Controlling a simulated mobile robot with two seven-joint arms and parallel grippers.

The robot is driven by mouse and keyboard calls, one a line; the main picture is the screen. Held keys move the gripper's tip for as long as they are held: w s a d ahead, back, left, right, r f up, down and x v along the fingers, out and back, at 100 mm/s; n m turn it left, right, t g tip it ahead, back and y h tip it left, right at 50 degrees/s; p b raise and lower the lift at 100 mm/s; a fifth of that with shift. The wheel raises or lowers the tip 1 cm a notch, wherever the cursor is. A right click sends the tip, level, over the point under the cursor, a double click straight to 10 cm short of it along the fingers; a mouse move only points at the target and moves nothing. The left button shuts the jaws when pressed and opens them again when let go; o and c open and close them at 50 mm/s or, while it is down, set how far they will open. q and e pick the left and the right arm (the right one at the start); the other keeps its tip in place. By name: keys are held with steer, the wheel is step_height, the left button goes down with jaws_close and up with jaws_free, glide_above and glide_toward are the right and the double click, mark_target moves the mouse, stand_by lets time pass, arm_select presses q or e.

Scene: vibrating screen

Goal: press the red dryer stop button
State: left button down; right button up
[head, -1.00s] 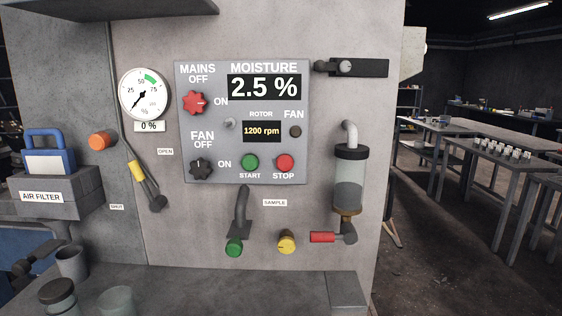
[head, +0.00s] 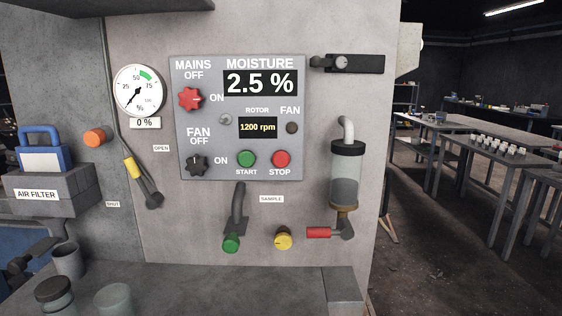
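The red stop button (head: 281,159) sits at the lower right of the grey control panel (head: 212,140), above the label STOP. The green start button (head: 247,159) is beside it on the left. The panel's displays read moisture 2.5 % and rotor 1200 rpm. Nothing covers the stop button. A dark grey jointed part at the lower left edge may be part of my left arm, but I cannot tell; no gripper fingers show. My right gripper is not in view.
Below the panel are a green knob (head: 231,243), a yellow knob (head: 283,238) and a red-handled valve (head: 319,232) under a glass cylinder (head: 346,190). Cups (head: 67,262) stand on the grey ledge (head: 220,290) at the lower left. An air filter box (head: 50,192) is at left.

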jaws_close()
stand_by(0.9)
